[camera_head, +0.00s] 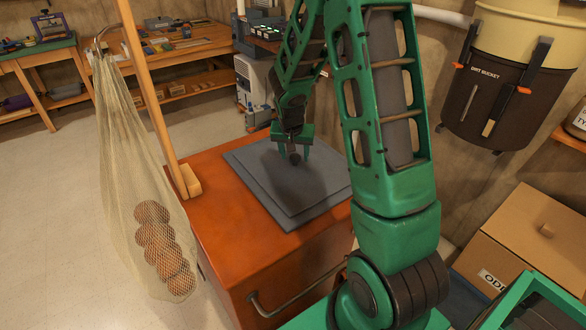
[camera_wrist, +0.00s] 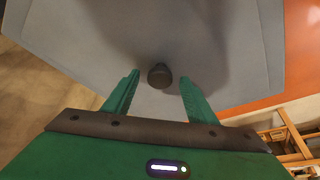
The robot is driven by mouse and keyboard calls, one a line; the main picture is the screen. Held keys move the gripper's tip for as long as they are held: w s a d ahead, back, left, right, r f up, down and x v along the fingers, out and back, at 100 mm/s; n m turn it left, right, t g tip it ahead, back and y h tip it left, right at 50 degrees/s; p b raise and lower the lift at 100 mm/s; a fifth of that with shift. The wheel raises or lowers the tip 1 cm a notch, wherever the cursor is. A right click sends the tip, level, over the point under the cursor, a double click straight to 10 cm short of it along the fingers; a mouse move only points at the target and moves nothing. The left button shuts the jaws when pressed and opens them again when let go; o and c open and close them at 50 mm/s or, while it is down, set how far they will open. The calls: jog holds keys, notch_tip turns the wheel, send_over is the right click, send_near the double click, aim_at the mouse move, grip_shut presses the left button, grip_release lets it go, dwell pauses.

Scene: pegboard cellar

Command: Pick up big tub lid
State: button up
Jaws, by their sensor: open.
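The big tub lid (camera_head: 255,186) is a grey, stepped square plate lying on top of the orange tub (camera_head: 222,205). In the wrist view the lid (camera_wrist: 230,30) fills most of the upper picture. A dark round knob (camera_wrist: 159,75) stands up from it. My gripper (camera_head: 294,157) is above the lid, pointing down. In the wrist view its green fingers (camera_wrist: 158,82) are spread, with the knob between and slightly beyond their tips, touching neither. In the head view the knob is small and dark below the fingers.
A wooden post (camera_head: 150,85) stands at the tub's left edge, with a net bag of brown balls (camera_head: 160,240) hanging beside it. A dark bucket (camera_head: 495,105) hangs on the right wall. A cardboard box (camera_head: 530,235) sits at the right. Workbenches (camera_head: 170,48) stand behind; the left floor is clear.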

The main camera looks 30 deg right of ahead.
grip_shut()
